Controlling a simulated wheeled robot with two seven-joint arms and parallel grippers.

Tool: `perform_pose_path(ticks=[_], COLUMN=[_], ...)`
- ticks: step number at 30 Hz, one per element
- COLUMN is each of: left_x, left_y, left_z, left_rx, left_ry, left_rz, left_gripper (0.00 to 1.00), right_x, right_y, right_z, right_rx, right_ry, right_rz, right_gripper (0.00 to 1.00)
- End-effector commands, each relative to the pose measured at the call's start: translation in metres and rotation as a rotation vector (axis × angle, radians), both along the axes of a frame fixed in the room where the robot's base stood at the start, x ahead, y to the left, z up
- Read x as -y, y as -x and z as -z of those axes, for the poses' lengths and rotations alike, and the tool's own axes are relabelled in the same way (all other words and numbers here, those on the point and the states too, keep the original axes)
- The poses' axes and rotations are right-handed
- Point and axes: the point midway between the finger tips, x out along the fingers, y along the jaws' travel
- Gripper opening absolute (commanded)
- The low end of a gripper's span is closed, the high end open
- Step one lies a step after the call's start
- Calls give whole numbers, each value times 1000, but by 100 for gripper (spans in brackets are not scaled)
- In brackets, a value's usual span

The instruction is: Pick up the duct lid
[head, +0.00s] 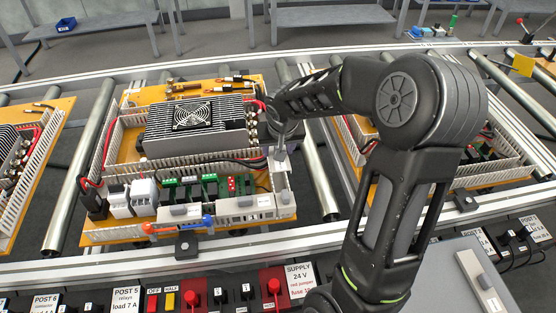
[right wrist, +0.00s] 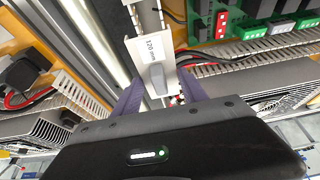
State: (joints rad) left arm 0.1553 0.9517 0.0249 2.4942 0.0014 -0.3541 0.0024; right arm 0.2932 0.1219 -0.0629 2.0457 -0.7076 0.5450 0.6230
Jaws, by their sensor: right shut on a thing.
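My right gripper (head: 279,147) reaches over the right edge of the middle orange panel (head: 130,232). It is shut on a pale duct lid (head: 281,171) at the panel's right-hand duct. In the right wrist view the lid (right wrist: 153,52) bears a "170 mm" label and a grey grip block, between the purple fingers of my right gripper (right wrist: 158,92). I cannot tell whether the lid touches the duct. Other pale lids with grey blocks sit along the front duct (head: 180,214). Another lid (head: 479,282) lies on a grey surface at lower right. My left gripper is out of view.
A finned unit with a fan (head: 193,117) and green and red terminal modules (head: 210,187) fill the panel. An orange and blue tool (head: 178,226) lies at its front edge. Further panels stand left and right on the roller conveyor. Labelled posts (head: 300,277) line the front.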

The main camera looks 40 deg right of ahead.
Motion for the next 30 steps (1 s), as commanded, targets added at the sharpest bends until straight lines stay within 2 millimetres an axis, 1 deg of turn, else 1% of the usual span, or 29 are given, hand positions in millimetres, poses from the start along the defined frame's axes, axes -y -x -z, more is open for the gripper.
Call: perform_pose_path(ticks=[1,3,7,30], left_x=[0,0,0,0], left_y=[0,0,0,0], left_z=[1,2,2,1], left_rx=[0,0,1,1], left_ry=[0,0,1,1], left_rz=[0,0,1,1], left_gripper=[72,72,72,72], right_x=[0,0,0,0], right_y=[0,0,0,0], right_z=[-10,-19,-30,-33], right_rx=[5,2,0,-1], right_ry=[0,0,-1,0], right_rz=[0,0,0,-1], right_gripper=[16,16,16,16])
